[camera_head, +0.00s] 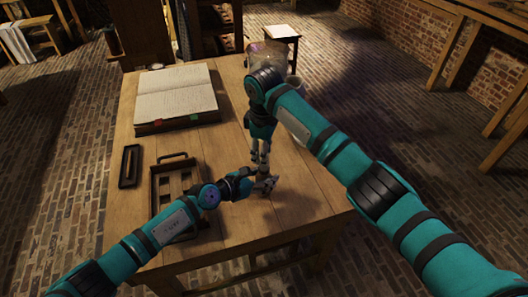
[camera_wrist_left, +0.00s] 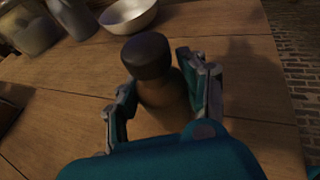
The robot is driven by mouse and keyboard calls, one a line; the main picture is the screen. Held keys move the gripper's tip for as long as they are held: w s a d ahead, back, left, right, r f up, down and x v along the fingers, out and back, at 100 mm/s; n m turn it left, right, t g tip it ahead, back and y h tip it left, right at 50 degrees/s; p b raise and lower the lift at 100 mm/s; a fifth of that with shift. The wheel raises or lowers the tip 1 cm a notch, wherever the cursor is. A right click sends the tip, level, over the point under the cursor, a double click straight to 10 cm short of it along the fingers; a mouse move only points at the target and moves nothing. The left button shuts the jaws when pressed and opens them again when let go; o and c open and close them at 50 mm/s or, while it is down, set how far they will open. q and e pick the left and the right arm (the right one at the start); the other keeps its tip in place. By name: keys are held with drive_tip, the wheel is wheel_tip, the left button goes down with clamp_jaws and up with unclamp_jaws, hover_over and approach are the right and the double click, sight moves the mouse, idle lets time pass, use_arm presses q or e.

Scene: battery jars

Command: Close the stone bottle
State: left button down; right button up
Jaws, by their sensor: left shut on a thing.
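The stone bottle (camera_wrist_left: 166,98) stands between the fingers of my left gripper (camera_wrist_left: 163,97) in the left wrist view. Its body is brown and shaded, with a wide dark top (camera_wrist_left: 147,56). I cannot tell whether that top is a separate lid. In the head view my left gripper (camera_head: 266,184) is low over the right part of the table, shut on the bottle. My right arm reaches down from above; its gripper (camera_head: 262,152) is near the left one, small and partly hidden, and its fingers cannot be made out.
A glass jar (camera_head: 265,50) stands at the far end. A pale bowl (camera_wrist_left: 128,14) lies beyond the bottle. The table's front right is clear.

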use_arm(q)
drive_tip(key=shift+f, duration=0.1)
use_arm(e)
wheel_tip(320, 180, up, 12)
drive_tip(key=shift+s, duration=0.3)
idle(0.3)
use_arm(q)
drive_tip(key=c, duration=0.6)
unclamp_jaws()
drive_tip(key=v, duration=1.2)
use_arm(e)
drive_tip(key=shift+a, duration=0.1)
